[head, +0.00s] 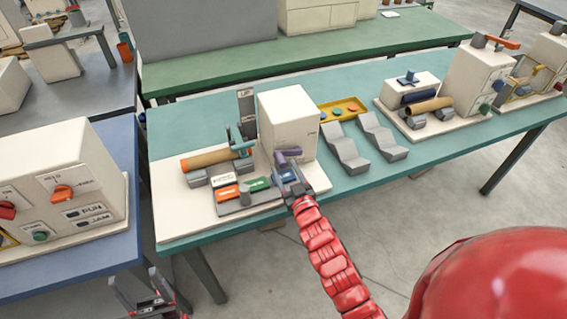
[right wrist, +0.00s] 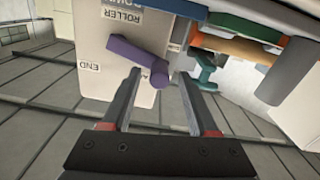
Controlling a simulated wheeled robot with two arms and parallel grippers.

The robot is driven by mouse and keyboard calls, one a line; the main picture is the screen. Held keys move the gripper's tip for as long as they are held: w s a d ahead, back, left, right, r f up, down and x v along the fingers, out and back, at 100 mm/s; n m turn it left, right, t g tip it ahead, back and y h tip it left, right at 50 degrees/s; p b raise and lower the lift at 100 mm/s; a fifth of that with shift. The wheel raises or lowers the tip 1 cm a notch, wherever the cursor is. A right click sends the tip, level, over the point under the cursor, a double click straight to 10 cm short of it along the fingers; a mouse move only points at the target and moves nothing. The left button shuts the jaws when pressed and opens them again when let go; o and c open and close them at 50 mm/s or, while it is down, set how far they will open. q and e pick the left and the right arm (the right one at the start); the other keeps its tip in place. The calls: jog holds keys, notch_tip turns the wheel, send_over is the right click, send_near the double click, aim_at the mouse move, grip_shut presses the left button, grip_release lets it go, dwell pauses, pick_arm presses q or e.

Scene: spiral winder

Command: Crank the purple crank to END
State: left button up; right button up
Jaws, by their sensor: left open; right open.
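The purple crank (head: 289,153) is on the front of the white winder box (head: 285,112). It also shows in the right wrist view (right wrist: 132,55), where its round knob end is near my fingertips. An upside-down "END" label is printed on the panel (right wrist: 90,66) left of the crank. My right gripper (head: 287,172) is open just in front of the crank; in the right wrist view its two fingers (right wrist: 162,78) straddle the knob's line. I cannot tell whether the knob lies between them. My left gripper (head: 143,288) is open and empty, low at the bottom left, away from the winder.
An orange-brown roller (head: 210,159) rests on grey supports left of the box. Grey stepped blocks (head: 347,147) and a yellow tray (head: 342,110) stand to the right. Another machine (head: 60,185) occupies the left table.

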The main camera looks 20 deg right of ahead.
jog(key=shift+w, duration=0.95)
grip_shut()
dwell(0.8)
